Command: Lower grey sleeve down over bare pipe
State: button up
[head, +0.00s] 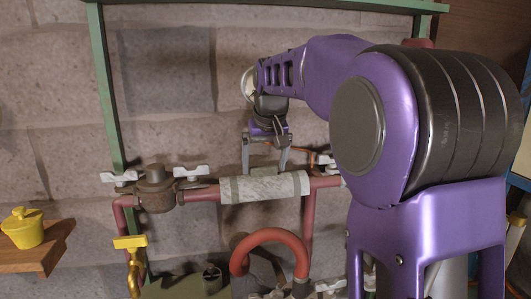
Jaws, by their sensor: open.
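The grey sleeve (264,188), pale and mottled with a darker band near each end, lies level along the horizontal red pipe (203,193). Bare pipe shows at both its ends; I cannot see whether the sleeve wraps the pipe's underside and back. My gripper (265,172) points down just above the middle of the sleeve, fingers spread apart. A small grey piece shows between the fingers at the sleeve's top. I cannot tell whether the fingertips touch the sleeve.
A brown valve body (155,188) with white wing handles stands left of the sleeve. A red curved pipe (270,236) rises below it. A yellow tap (131,243) and a wooden shelf (35,257) with a yellow pot (23,228) are at left. A green frame (103,80) borders the wall.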

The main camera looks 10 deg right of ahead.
jog(key=p+v, duration=0.2)
jog(key=v, duration=1.5)
jog(key=shift+r, duration=0.15)
jog(key=shift+s, duration=0.1)
